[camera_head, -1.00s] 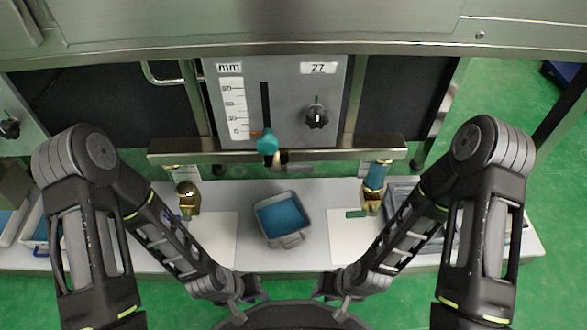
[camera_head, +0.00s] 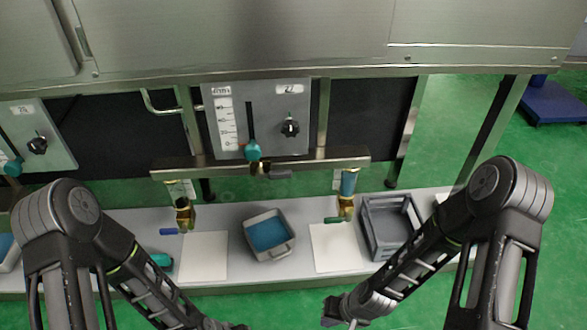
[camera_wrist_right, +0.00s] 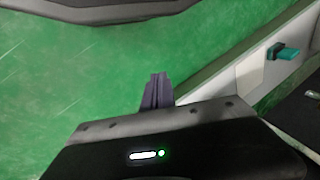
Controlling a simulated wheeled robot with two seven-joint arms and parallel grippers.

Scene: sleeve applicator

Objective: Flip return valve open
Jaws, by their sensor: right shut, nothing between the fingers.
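Two brass valves hang below the steel rail. The left brass valve (camera_head: 183,212) has a blue handle (camera_head: 169,231) pointing left. The right brass valve (camera_head: 346,206) sits under a teal pipe section and has a green handle (camera_head: 334,220) pointing left. I cannot tell which one is the return valve. My right gripper (camera_wrist_right: 157,90) is shut and empty, over the green floor in the wrist view. In the head view its tips are cut off at the bottom edge, in front of the bench and apart from both valves. Only my left arm shows; its gripper lies below the frame.
A teal lever (camera_head: 253,150) and black knob (camera_head: 290,127) are on the gauge panel. The bench (camera_head: 221,215) holds a grey tub (camera_head: 288,237) with blue contents, white sheets and a grey crate (camera_head: 369,232). A teal object (camera_wrist_right: 288,52) shows in the wrist view.

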